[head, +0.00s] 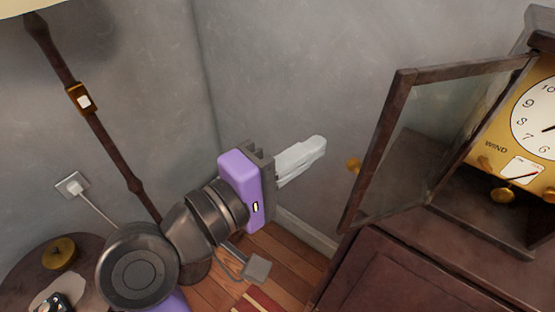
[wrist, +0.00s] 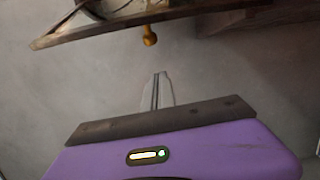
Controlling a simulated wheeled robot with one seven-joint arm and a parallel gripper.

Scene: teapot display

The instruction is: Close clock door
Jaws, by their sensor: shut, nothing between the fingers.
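The clock (head: 537,125) stands on a wooden cabinet at the right of the head view, with a pale round dial. Its door (head: 379,150), a dark wooden frame with glass, is swung open toward the left. A small brass knob (head: 353,165) sits on the door's outer side near its free edge. The wrist view also shows the knob (wrist: 149,36), below the door's edge (wrist: 110,24) at the top. My gripper (head: 318,146) is shut and empty, left of the door and apart from it. In the wrist view the closed fingertips (wrist: 160,77) lie below the knob.
The cabinet (head: 400,270) fills the lower right under the clock. A grey wall (head: 290,60) stands behind. A lamp pole (head: 100,130) and a small round table (head: 75,255) are at the left. Open space lies between my gripper and the door.

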